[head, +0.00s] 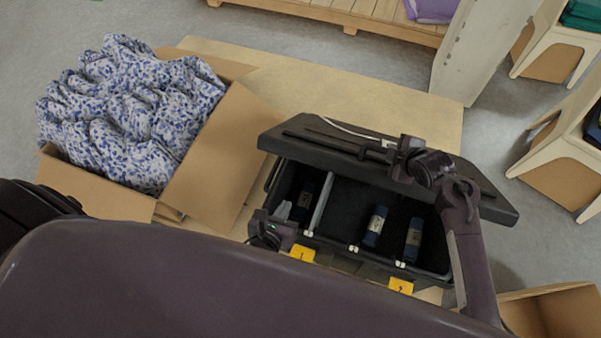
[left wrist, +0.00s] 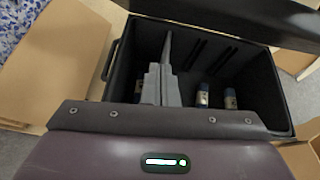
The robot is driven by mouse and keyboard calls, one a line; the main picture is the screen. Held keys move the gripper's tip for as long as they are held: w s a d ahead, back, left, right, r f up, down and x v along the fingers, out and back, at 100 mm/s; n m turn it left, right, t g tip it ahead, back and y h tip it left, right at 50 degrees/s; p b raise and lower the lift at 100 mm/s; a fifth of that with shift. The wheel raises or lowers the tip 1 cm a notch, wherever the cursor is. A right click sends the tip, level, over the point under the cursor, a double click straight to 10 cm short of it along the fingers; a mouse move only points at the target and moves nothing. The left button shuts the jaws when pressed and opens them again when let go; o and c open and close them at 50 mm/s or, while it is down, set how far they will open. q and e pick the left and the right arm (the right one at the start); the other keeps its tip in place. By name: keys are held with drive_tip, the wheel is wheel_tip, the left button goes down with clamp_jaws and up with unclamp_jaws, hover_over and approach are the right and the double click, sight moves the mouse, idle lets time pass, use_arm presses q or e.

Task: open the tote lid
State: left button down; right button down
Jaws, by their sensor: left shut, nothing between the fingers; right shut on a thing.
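The black tote (head: 438,270) stands on the board with its lid (head: 300,145) raised and tilted, so the inside shows from the front. The tote also shows in the left wrist view (left wrist: 262,85). My right gripper (head: 396,160) is shut on the lid, though its fingertips are partly hidden. My left gripper (head: 272,225) is by the tote's front left corner. In the left wrist view it shows as shut, empty fingers (left wrist: 167,45) in front of the tote's open inside. The lid's dark underside (left wrist: 250,18) crosses the top of that view.
Dark bottles (head: 376,226) stand in the tote's compartments. Yellow numbered tags (head: 302,254) are at its front. An open cardboard box (head: 225,145) with blue-and-white cloth (head: 130,110) is close on the left. Another box (head: 560,310) is at the lower right. The board behind the tote is clear.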

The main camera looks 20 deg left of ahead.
use_arm(q)
drive_tip(key=w+m, duration=0.1)
drive_tip(key=w, duration=1)
drive_tip(key=shift+d, duration=0.25)
drive_tip(key=shift+r, duration=0.15)
